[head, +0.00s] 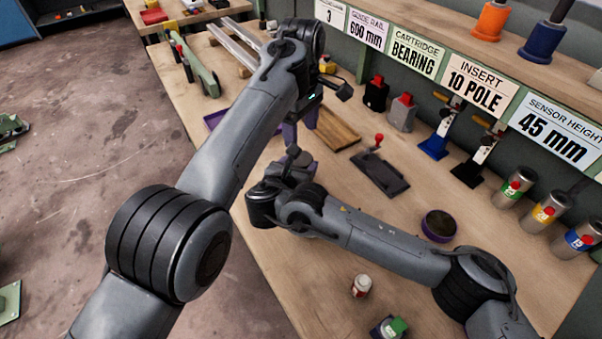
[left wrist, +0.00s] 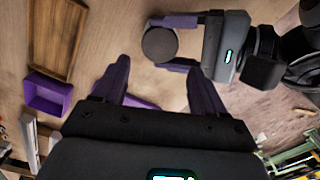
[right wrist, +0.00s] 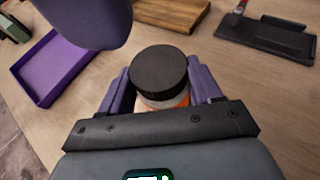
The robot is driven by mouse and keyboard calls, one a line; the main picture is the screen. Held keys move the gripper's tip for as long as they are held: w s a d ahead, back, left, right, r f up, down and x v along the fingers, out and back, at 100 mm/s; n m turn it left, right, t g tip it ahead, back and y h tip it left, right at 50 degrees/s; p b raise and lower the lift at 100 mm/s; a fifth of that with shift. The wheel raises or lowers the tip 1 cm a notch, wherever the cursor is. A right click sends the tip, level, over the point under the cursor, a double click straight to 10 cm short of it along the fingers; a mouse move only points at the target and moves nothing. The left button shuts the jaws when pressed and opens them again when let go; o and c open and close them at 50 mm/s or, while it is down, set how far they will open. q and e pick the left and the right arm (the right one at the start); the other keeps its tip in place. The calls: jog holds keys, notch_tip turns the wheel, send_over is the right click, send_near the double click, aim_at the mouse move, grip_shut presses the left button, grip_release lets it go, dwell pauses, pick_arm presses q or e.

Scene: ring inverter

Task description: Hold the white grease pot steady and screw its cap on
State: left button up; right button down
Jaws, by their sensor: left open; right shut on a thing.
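The white grease pot (right wrist: 165,101), with an orange band on its side, stands between the purple fingers of my right gripper (right wrist: 158,76), which is shut on it. A dark round cap (right wrist: 158,72) sits on top of the pot; I cannot tell whether it is screwed tight. The cap also shows from above in the left wrist view (left wrist: 159,45). My left gripper (left wrist: 157,70) is open and empty, apart from the cap. One of its purple fingers shows close by at the upper left of the right wrist view. In the head view the pot is hidden behind my arms.
A purple tray (right wrist: 24,69) and a wooden tray (right wrist: 172,12) lie nearby. A dark stand with a red knob (head: 380,172) is to the right.

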aim_at(301, 158)
pick_arm(q)
jog(key=shift+f, duration=0.15)
pick_arm(e)
jog(key=shift+f, duration=0.2)
pick_arm(q)
jog(key=shift+f, duration=3.9)
jog(key=c, duration=0.9)
jog(key=o, duration=1.2)
jog(key=shift+c, duration=0.2)
jog(key=shift+r, duration=2.3)
jog(key=shift+o, duration=0.5)
